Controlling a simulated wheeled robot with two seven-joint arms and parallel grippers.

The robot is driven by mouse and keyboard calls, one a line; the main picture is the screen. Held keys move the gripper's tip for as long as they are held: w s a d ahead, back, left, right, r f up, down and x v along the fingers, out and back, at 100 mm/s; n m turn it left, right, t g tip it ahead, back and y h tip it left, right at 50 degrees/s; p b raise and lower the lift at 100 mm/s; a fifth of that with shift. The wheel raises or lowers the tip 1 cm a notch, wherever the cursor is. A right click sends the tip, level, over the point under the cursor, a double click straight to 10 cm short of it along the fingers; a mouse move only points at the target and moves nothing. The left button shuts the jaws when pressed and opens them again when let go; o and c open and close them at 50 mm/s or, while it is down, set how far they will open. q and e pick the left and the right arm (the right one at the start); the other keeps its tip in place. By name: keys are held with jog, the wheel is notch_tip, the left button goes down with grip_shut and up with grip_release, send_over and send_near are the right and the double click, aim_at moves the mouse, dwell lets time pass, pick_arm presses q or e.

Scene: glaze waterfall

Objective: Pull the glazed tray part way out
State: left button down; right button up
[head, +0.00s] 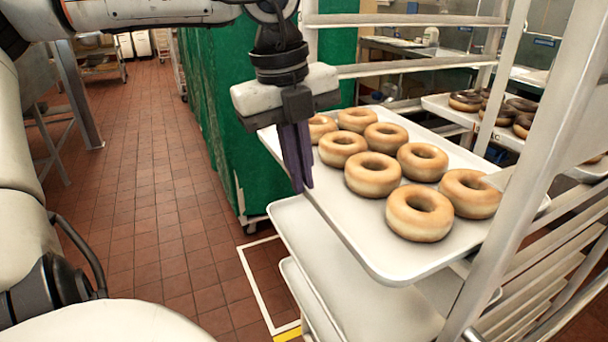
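The glazed tray (345,225) is a pale, shallow tray in the rack, carrying several golden ring doughnuts (420,213). It sits roughly level, with its left side extending out past the rack's posts. My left gripper (301,188) points down at the tray's left rim, about midway along that side. Its dark purple fingers are close together, with their tips at the rim, and appear shut on it. The fingers hide a small part of the rim. My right gripper is not in view.
An empty lower tray (350,280) sits below. A tray of dark doughnuts (440,103) is behind. A green-covered cart (215,110) stands left; the tiled floor (140,200) there is open.

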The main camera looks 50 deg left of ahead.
pick_arm(q)
jog(key=shift+s+a, duration=0.15)
jog(key=shift+s, duration=0.4)
jog(key=c, duration=1.9)
grip_release()
notch_tip(320, 180, up, 10)
jog(key=s, duration=0.1)
jog(key=shift+s+a+r, duration=0.15)
jog(key=shift+s+a, duration=0.05)
